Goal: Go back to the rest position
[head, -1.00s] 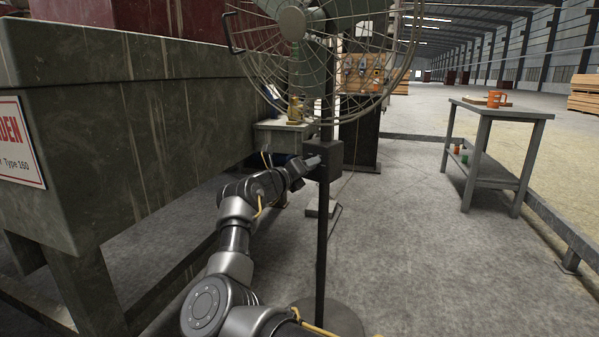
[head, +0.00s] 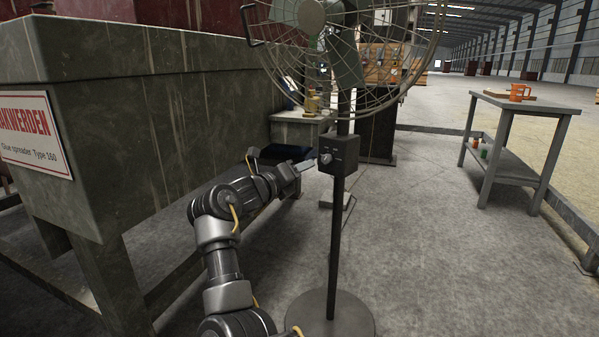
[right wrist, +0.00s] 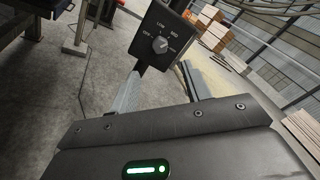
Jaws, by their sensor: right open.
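My right gripper (head: 306,166) is open and empty, just left of the black control box (head: 338,155) on the fan's pole. In the right wrist view, its two fingers stand apart (right wrist: 160,88) with the control box (right wrist: 165,36) beyond and between them. The box carries a round knob (right wrist: 160,44) with speed labels around it; the exact setting is too small to tell. The fan (head: 345,45) stands upright on a round base (head: 330,315). I cannot tell from the head view how wide the gap to the box is. My left gripper is not in view.
A large stained machine (head: 130,120) with a white sign (head: 35,135) fills the left, close to my arm. A grey side table (head: 520,110) with an orange mug (head: 519,92) stands at the right. The floor (head: 430,240) between fan and table is clear.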

